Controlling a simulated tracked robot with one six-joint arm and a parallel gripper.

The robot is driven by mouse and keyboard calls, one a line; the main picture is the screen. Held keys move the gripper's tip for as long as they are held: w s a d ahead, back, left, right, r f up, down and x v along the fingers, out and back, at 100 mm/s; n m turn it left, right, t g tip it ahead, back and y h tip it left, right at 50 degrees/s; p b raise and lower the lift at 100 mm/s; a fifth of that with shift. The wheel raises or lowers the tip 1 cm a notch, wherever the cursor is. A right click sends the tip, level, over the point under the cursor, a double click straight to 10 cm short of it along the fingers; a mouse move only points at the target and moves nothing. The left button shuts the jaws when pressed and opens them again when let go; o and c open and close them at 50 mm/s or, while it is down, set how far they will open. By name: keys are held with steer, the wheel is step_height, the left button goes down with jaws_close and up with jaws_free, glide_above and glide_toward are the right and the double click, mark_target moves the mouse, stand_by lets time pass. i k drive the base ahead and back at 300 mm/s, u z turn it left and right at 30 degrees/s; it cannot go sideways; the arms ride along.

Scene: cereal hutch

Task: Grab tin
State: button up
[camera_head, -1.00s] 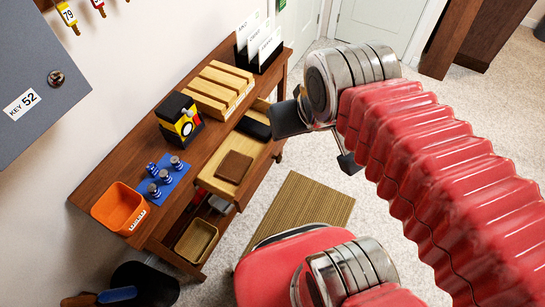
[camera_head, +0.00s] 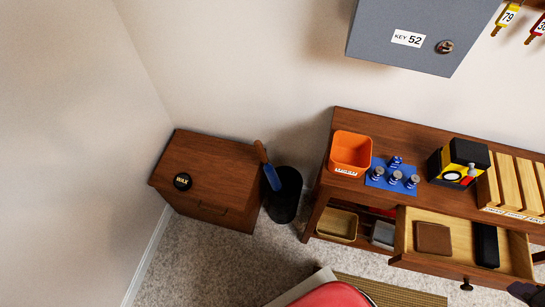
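A small round black tin (camera_head: 182,181) with yellow lettering, seemingly "WAX", lies flat on the left part of the top of a low brown wooden cabinet (camera_head: 222,160). Nothing covers it. Only a dark piece at the lower right edge shows, which looks like part of my gripper (camera_head: 524,291). It is far from the tin, across the picture. Its fingers cannot be made out.
A black bin (camera_head: 285,195) with a blue-and-wood handled tool stands right of the cabinet. The wooden table (camera_head: 345,119) holds an orange bin (camera_head: 350,153), blue-striped pieces and a yellow-black box. Its drawer (camera_head: 455,262) is open. Carpet (camera_head: 225,270) before the cabinet is clear.

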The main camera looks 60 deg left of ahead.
mark_target(183, 182)
steer(key=u, duration=3.7)
steer(key=i, duration=0.8)
steer(key=u, duration=0.5)
